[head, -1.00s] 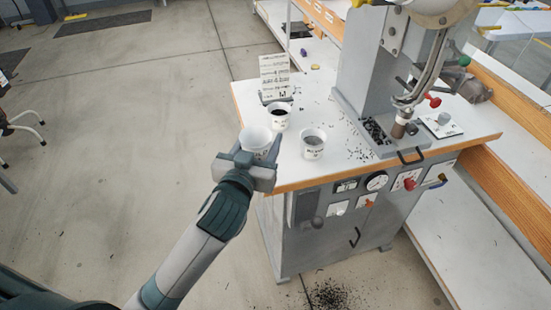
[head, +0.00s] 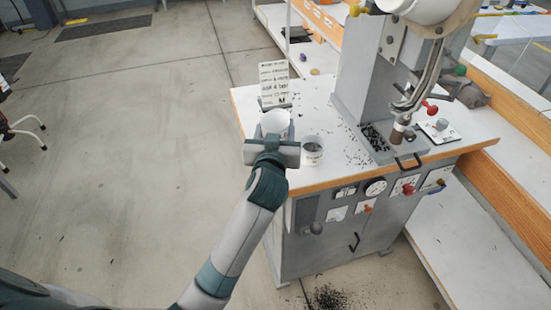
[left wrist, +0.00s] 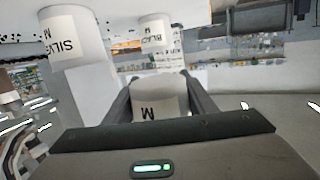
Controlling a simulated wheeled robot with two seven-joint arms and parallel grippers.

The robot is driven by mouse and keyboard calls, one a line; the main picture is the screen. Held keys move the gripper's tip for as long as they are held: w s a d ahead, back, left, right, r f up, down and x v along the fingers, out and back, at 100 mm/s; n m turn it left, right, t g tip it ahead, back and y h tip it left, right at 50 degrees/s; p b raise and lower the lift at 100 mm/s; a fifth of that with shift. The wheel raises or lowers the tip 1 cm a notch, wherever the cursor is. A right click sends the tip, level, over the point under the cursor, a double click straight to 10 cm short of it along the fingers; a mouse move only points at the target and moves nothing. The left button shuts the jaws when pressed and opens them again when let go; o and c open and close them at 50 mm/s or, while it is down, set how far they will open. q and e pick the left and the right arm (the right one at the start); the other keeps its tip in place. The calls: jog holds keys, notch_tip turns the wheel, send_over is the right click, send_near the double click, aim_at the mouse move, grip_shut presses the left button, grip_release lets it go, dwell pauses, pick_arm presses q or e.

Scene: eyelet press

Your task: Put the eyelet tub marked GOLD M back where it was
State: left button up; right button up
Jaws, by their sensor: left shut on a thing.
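My left gripper (head: 272,148) is shut on a white tub (head: 276,123) at the table's left side. In the left wrist view, which looks upside down, the held tub (left wrist: 160,98) sits between the fingers; only an "M" on its label can be read. Whether it touches the table I cannot tell. A tub with grey contents (head: 312,152) stands just to its right; the wrist view shows a tub marked SILVER M (left wrist: 72,38). A tub that seems marked BLACK M (left wrist: 153,34) shows there too, but is hidden behind the held tub in the head view. My right gripper is not in view.
A printed card on a stand (head: 273,82) is behind the tubs. The grey press (head: 365,70) stands on the white table (head: 330,110) to the right, with black eyelets scattered near it. More eyelets lie on the floor (head: 328,298). The table has a wooden edge.

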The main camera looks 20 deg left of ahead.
pick_arm(q)
notch_tip(320, 180, down, 4)
jog(key=shift+f, duration=0.65)
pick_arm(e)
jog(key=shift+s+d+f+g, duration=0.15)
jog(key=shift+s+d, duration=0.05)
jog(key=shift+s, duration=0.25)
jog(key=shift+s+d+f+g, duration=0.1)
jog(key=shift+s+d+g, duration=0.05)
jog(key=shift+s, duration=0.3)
pick_arm(q)
jog(key=shift+f, duration=0.1)
jog(key=shift+f, duration=0.25)
notch_tip(320, 180, down, 2)
jog(key=shift+f, duration=0.55)
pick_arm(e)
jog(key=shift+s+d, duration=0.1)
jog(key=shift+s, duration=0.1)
